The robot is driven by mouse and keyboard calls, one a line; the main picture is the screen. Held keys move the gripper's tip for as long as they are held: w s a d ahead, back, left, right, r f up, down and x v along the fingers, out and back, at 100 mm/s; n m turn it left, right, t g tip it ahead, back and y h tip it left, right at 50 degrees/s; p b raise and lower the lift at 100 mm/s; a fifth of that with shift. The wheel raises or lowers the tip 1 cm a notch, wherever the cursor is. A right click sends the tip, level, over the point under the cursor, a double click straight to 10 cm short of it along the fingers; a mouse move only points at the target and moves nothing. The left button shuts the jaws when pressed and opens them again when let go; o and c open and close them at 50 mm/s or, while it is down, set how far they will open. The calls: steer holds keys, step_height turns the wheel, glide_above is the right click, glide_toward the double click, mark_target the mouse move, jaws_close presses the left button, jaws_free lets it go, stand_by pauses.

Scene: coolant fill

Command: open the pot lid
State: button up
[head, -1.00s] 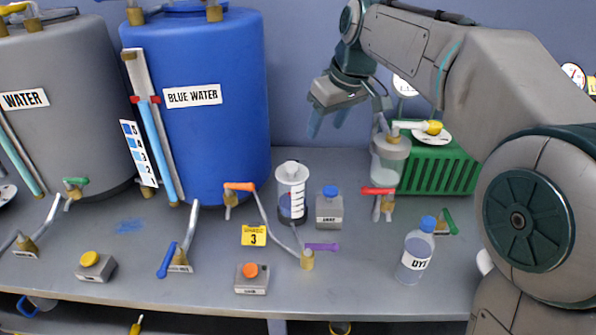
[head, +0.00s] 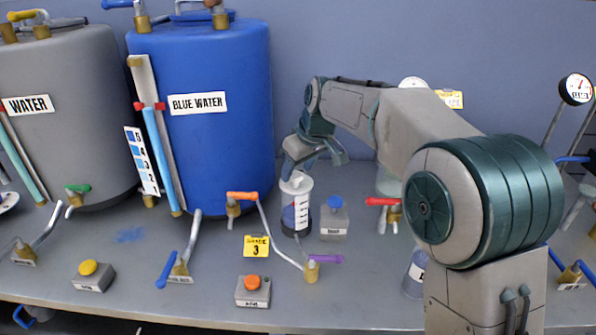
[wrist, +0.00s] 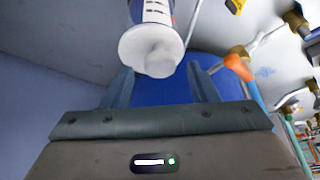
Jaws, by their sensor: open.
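The pot (head: 296,212) is a clear cylinder with a printed scale and blue contents, standing on the bench in front of the blue tank. Its white lid (head: 294,184) with a round knob is on top. In the wrist view the lid (wrist: 152,48) appears upside down, just beyond the fingertips. My gripper (head: 299,170) is just above the lid in the head view. In the wrist view my gripper (wrist: 160,75) is open, with its two blue fingers apart and nothing between them. Whether a finger touches the lid cannot be told.
The blue water tank (head: 205,120) stands close behind and left. Valves with an orange handle (head: 242,196) and a purple handle (head: 327,259) are nearby. The bench front is partly clear.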

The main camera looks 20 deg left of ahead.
steer(key=shift+w+a+f, duration=0.1)
steer(key=shift+a+f, duration=0.1)
steer(key=shift+f, duration=0.4)
jaws_close()
steer(key=shift+r, duration=0.1)
steer(key=shift+r+p, duration=0.1)
steer(key=shift+p, duration=0.25)
